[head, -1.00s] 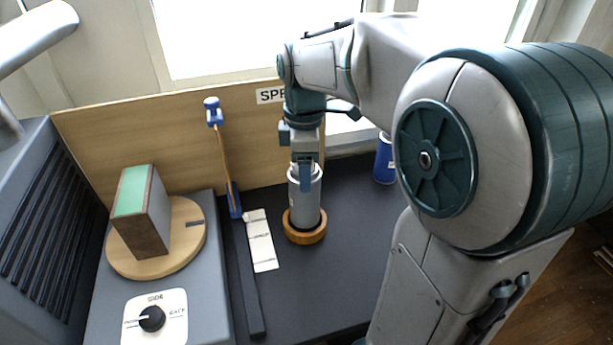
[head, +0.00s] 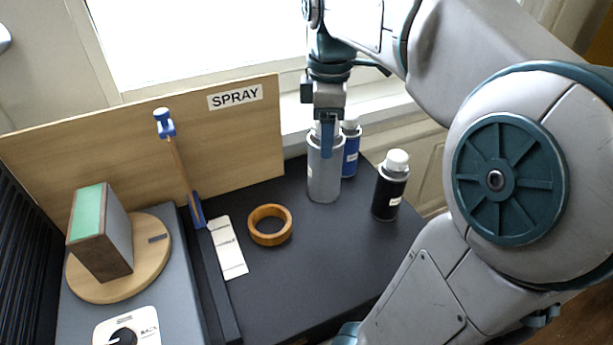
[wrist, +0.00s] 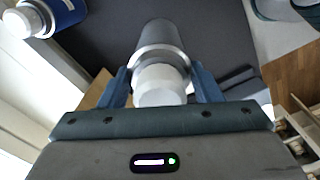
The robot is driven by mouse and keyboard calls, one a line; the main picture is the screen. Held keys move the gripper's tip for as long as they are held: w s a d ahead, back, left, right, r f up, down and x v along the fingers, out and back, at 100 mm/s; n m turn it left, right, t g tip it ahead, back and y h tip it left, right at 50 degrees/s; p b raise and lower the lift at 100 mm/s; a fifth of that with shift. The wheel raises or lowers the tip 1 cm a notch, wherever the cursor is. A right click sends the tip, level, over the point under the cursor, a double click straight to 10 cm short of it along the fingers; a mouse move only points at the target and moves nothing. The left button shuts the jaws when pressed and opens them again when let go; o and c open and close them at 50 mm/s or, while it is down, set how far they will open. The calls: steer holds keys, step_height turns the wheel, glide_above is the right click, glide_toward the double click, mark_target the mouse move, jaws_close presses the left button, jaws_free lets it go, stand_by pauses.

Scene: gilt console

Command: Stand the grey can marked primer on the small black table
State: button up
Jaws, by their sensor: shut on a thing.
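My gripper (head: 327,140) points down and is shut on a grey can (head: 324,178) with a white cap. In the wrist view the can (wrist: 160,38) stretches away beneath the white cap, with a blue finger on each side of it. The can is upright, over the back part of a black tabletop (head: 300,290), clear of the wooden ring. I cannot tell how high its base is above the top. No wording on the can is readable. I cannot tell whether this black top is the small black table.
An empty wooden ring (head: 270,240) lies on the black top. A blue can (head: 351,155) is close behind the grey can, and a black can (head: 389,190) stands to its right. A board marked SPRAY (head: 240,135) rises behind. A white card (head: 227,247) lies left of the ring.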

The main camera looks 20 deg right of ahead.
steer(key=w+d+m, duration=0.1)
steer(key=m, duration=0.1)
steer(key=r+m+p, duration=0.1)
steer(key=shift+w+d+r+m, duration=0.1)
steer(key=shift+w+d+m, duration=0.25)
steer(key=shift+m, duration=0.05)
steer(key=w+d+f+m+p, duration=0.2)
steer(key=w+d+m+p, duration=0.25)
steer(key=d+m, duration=0.55)
steer(key=w+a+f+m+p, duration=0.1)
steer(key=w+a+f, duration=0.7)
steer(key=f, duration=0.3)
steer(key=shift+w+a+m+p, duration=0.2)
steer(key=shift+a+m+p, duration=0.1)
steer(key=shift+a, duration=0.25)
steer(key=shift+f, duration=0.15)
steer(key=o, duration=1.7)
